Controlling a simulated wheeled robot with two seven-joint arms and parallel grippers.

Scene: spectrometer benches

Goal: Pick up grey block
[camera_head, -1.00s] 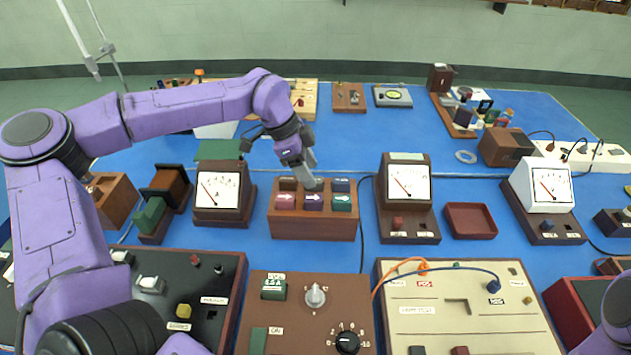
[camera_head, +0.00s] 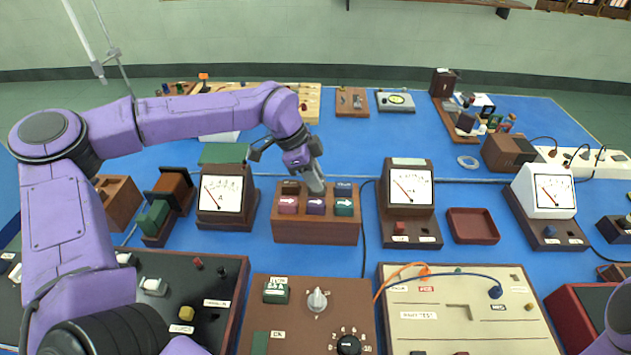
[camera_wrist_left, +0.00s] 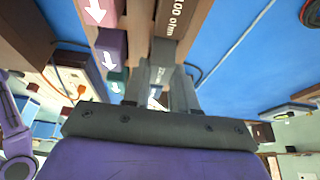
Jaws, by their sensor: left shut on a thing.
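A wooden block holder (camera_head: 315,231) stands mid-table with coloured blocks in its slots: pink (camera_head: 288,205), purple (camera_head: 316,206) and green (camera_head: 343,207) ones with white arrows in front, others behind. My left gripper (camera_head: 316,187) points down into the back middle of the holder. In the left wrist view, its fingers (camera_wrist_left: 160,92) are shut on the grey block (camera_wrist_left: 160,73), beside wood marked "100 ohm". My right gripper is out of view.
Meters stand left (camera_head: 222,195) and right (camera_head: 407,192) of the holder. A small red-brown tray (camera_head: 472,226) lies further right. Control panels fill the front of the table. A dark cable runs right of the holder.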

